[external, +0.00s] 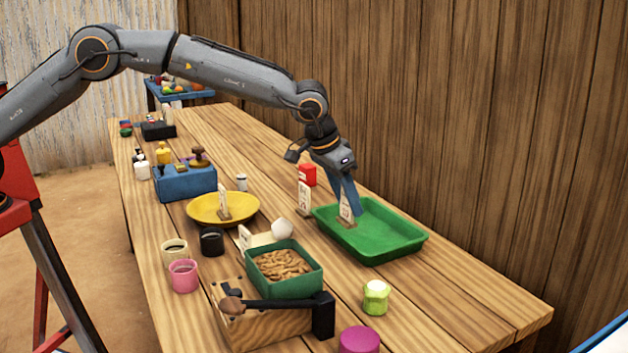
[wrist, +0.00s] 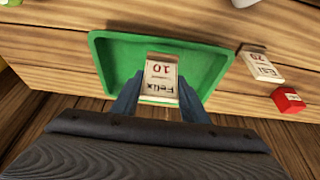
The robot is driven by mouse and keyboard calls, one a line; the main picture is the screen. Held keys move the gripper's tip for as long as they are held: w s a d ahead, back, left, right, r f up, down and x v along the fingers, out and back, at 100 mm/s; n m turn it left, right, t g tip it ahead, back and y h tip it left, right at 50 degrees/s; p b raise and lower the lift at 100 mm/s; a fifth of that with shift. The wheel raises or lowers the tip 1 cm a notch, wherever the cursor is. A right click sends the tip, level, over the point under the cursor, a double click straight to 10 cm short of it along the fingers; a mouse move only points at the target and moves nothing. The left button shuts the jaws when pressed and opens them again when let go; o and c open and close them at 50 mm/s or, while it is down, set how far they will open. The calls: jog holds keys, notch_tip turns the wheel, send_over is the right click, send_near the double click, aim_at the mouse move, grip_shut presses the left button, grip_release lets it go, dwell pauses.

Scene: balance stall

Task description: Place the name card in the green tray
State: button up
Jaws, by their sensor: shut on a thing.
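The name card (wrist: 160,80), white with "Felix" and 10 on it, is between the two blue fingers of my gripper (wrist: 160,98) in the wrist view. My gripper (external: 344,192) is shut on it, pointing down at the left part of the green tray (external: 400,250). In the external view the card (external: 346,210) is upright within the tray's outline, its foot low near the tray floor. I cannot tell whether it touches the floor. The green tray (wrist: 213,70) lies beneath and around the card in the wrist view and is otherwise empty.
Another card (external: 304,198) and a red block (external: 308,174) stand just outside the tray's left side. A yellow dish (external: 195,209) holding a card, and a green box of brown pieces (external: 300,287), stand nearer. A wooden wall (external: 480,130) rises behind the table.

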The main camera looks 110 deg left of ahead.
aim_at(345, 214)
notch_tip(345, 214, down, 4)
jog(key=shift+r+p, duration=0.15)
jog(key=shift+p, duration=0.2)
jog(key=shift+f+b, duration=0.3)
jog(key=shift+f, duration=0.2)
jog(key=shift+f, duration=0.1)
jog(key=o, duration=1.1)
jog(key=shift+c, duration=0.2)
jog(key=shift+r, duration=0.3)
jog(key=b+v, duration=0.1)
jog(key=v, duration=1.1)
jog(key=shift+r, duration=0.35)
